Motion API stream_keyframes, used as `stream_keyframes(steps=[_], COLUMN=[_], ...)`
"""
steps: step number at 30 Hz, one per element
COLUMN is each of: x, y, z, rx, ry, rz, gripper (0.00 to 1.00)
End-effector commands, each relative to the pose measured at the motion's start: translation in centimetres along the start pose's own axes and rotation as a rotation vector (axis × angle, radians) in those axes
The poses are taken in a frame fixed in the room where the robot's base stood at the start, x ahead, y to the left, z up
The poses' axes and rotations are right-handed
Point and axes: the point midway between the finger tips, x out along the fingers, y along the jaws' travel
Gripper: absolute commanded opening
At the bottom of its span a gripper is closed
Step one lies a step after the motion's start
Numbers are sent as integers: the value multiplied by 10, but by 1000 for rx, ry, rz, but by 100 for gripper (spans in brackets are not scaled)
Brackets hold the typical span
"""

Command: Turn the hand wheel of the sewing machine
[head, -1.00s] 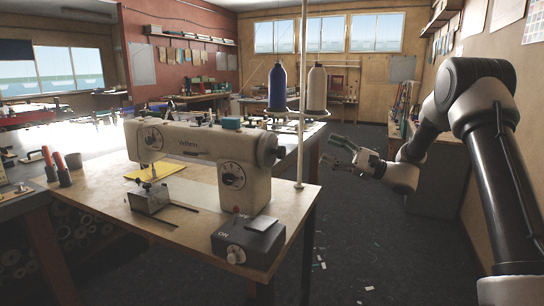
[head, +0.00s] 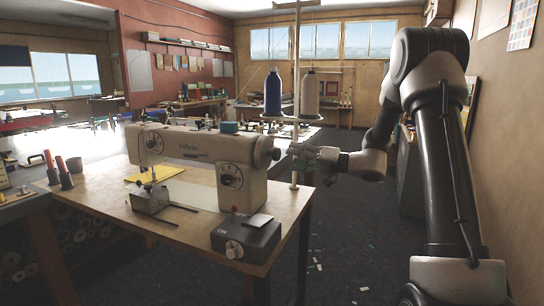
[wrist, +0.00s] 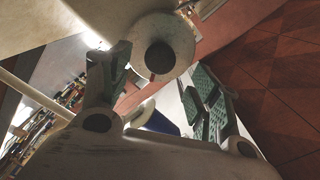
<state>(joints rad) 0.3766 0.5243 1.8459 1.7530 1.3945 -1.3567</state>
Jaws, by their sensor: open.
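The cream sewing machine (head: 195,160) stands on the wooden table, its hand wheel (head: 273,153) at the right end of its body. In the wrist view the hand wheel (wrist: 165,42) is a pale round disc with a dark centre. My gripper (head: 298,154) is just right of the wheel in the head view. In the wrist view my gripper (wrist: 160,78) has its green-padded fingers spread, one at the wheel's lower left and one at its lower right. It holds nothing. I cannot tell whether a finger touches the wheel.
A thread stand pole (head: 296,95) rises close behind my gripper, with a blue spool (head: 272,92) and a pale spool (head: 309,94). A dark control box (head: 246,237) sits at the table's front right corner. The dark floor (head: 350,240) right of the table is mostly clear.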

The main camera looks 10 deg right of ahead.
Motion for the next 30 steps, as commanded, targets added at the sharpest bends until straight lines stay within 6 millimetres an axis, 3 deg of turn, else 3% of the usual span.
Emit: stream_keyframes(steps=[12,23,25,30], x=[64,73,73,73], y=[0,0,0,0], z=[1,0,0,0], rx=[1,2,2,2], ry=[-3,0,0,0], rz=[-2,-2,-2,-2], gripper=[62,62,55,24])
